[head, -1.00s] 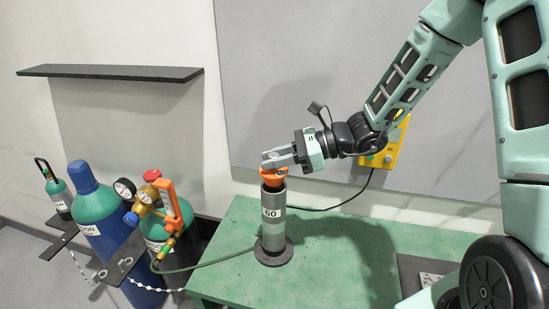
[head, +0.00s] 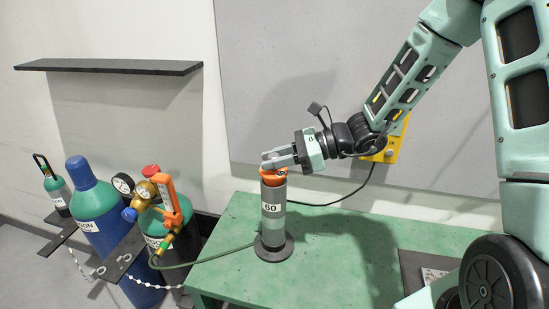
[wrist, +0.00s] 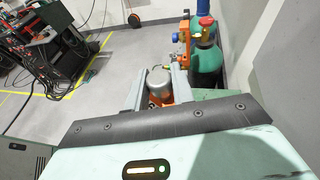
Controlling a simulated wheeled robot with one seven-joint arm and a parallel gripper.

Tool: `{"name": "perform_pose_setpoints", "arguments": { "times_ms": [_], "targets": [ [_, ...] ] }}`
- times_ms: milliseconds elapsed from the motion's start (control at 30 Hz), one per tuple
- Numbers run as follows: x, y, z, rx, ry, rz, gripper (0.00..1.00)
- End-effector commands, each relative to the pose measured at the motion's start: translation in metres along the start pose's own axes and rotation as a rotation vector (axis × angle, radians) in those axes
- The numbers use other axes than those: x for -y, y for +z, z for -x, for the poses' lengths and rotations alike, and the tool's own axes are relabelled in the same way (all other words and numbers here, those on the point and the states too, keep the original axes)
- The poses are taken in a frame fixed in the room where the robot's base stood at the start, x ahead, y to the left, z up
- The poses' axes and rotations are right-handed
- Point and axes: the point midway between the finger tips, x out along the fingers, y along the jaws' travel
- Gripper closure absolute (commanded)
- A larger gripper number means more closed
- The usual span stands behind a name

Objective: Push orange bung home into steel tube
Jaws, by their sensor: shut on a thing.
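The steel tube (head: 272,215) stands upright on a dark round base on the green table, with a label reading 60. The orange bung (head: 273,179) sits at the tube's top, its lower part hidden inside the mouth and its upper part showing above the rim. My gripper (head: 268,162) reaches in level from the right and is shut on the bung's top. In the wrist view the gripper's two fingers (wrist: 159,88) flank a grey, rounded top with orange below it. How deep the bung sits cannot be seen exactly.
Gas cylinders (head: 95,215) with gauges and an orange-handled regulator (head: 168,200) stand left of the table. A hose runs to the tube's base. A yellow box (head: 393,145) hangs behind my arm. The green table (head: 335,265) is clear right of the tube.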

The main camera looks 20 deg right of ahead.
Motion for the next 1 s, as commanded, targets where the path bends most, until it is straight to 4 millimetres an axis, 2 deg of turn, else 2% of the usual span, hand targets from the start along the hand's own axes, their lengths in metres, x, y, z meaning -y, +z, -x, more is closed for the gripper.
{"name": "perform_pose_setpoints", "arguments": {
  "times_ms": [1000],
  "targets": [
    [0.000, -0.024, -0.008, 0.000, 0.000, 0.001, 1.00]
  ]
}}
